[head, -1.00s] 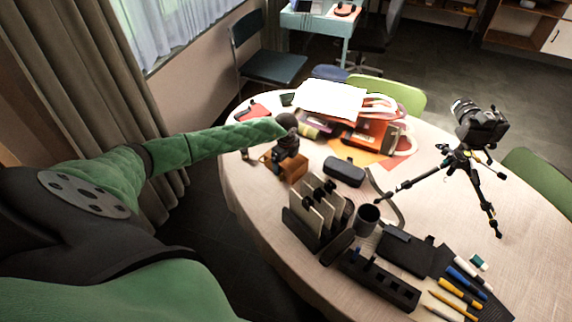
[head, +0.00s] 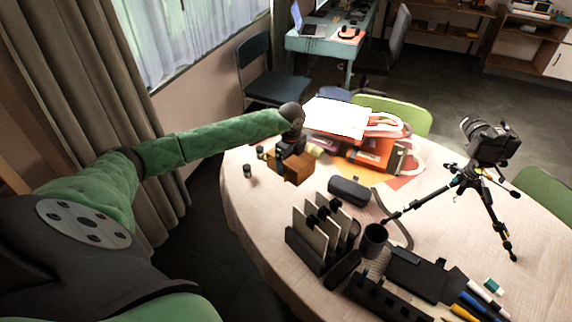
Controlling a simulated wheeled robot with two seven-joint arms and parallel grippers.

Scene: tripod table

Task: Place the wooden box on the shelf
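The small brown wooden box (head: 298,169) is at the far left part of the round table (head: 243,212). My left gripper (head: 287,158) reaches over it from the left and appears shut on it, with dark finger parts covering some of the box. The box seems slightly raised, though the gap below it is hard to see. An open wooden shelf unit (head: 522,45) stands at the back right of the room, and another low shelf (head: 440,32) is at the back. My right gripper is not in view.
Bags with a white sheet (head: 336,117) lie just right of the box. A black case (head: 349,190), file organizer (head: 322,235), mug (head: 374,241) and camera tripod (head: 470,180) crowd the table. Chairs (head: 268,75) and a teal desk (head: 330,44) stand behind.

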